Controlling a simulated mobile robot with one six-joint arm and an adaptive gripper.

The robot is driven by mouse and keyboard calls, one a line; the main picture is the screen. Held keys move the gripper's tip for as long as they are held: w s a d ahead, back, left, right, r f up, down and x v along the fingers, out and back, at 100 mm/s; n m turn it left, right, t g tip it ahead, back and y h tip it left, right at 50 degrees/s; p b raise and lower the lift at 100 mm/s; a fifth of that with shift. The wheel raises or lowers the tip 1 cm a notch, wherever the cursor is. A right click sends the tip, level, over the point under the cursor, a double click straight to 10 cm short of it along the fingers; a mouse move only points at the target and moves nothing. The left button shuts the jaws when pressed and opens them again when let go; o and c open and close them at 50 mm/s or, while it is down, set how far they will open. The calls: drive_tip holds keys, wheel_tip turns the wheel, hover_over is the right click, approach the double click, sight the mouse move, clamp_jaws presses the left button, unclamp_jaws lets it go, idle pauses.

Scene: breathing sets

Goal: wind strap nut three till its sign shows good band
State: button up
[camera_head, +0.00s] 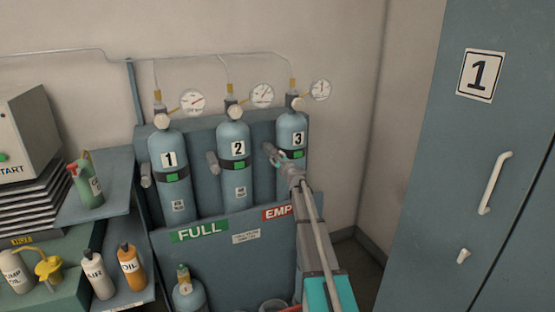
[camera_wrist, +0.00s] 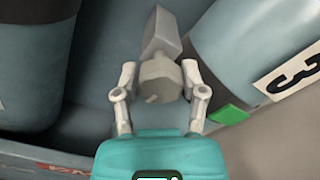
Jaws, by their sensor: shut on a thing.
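Cylinder three (camera_head: 291,132) stands at the right of the rack, with a dark strap around it and a green sign (camera_head: 299,154) on the strap. The sign also shows as a green patch in the wrist view (camera_wrist: 228,114). Strap nut three (camera_wrist: 160,77) is a grey knob with a small peg, left of that cylinder. My gripper (camera_head: 276,157) reaches it from the front. In the wrist view my gripper's two fingers (camera_wrist: 160,84) are shut on the nut, one on each side.
Cylinders one (camera_head: 170,185) and two (camera_head: 234,175) stand to the left, each with a green strap sign and its own nut. Gauges hang above. A green FULL sign (camera_head: 200,231) and a partly hidden red EMP sign (camera_head: 276,212) mark the rack front. A blue cabinet (camera_head: 440,150) stands right.

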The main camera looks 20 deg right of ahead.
drive_tip(key=n, duration=0.5)
drive_tip(key=shift+n, duration=0.3)
idle(0.4)
drive_tip(key=o, duration=1.1)
drive_tip(key=shift+f, duration=0.1)
drive_tip(key=shift+o, duration=0.2)
drive_tip(key=s, duration=1.2)
